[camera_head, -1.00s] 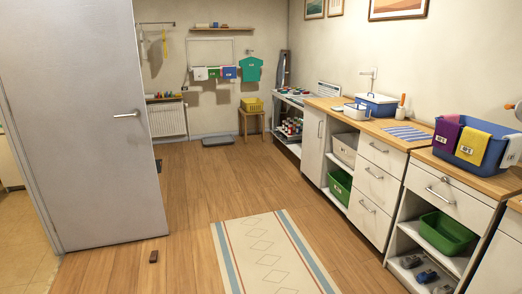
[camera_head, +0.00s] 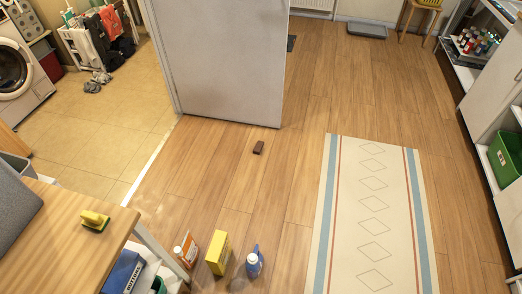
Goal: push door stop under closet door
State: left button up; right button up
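The door stop (camera_head: 258,147) is a small dark brown block lying on the wooden floor. It sits just in front of the bottom edge of the grey door, near its right corner, with a gap of floor between them. The closet door (camera_head: 225,65) is a tall grey panel standing open at the line between the tiles and the wood; its upper part is cut off by the frame. Neither of my grippers shows in the head view.
A striped rug (camera_head: 372,215) lies to the right. An orange-white bottle (camera_head: 186,250), a yellow box (camera_head: 219,252) and a blue-white bottle (camera_head: 254,262) stand on the floor in front, by a wooden table (camera_head: 60,245). Wood floor around the stop is clear.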

aim_at(257, 149)
jog(key=l+u, duration=0.2)
jog(key=l, duration=1.25)
jog(key=i+l+u, duration=0.15)
jog(key=i+l, duration=0.35)
jog(key=i+l+u, duration=0.15)
jog(key=i+l, duration=0.35)
jog(key=l, duration=0.25)
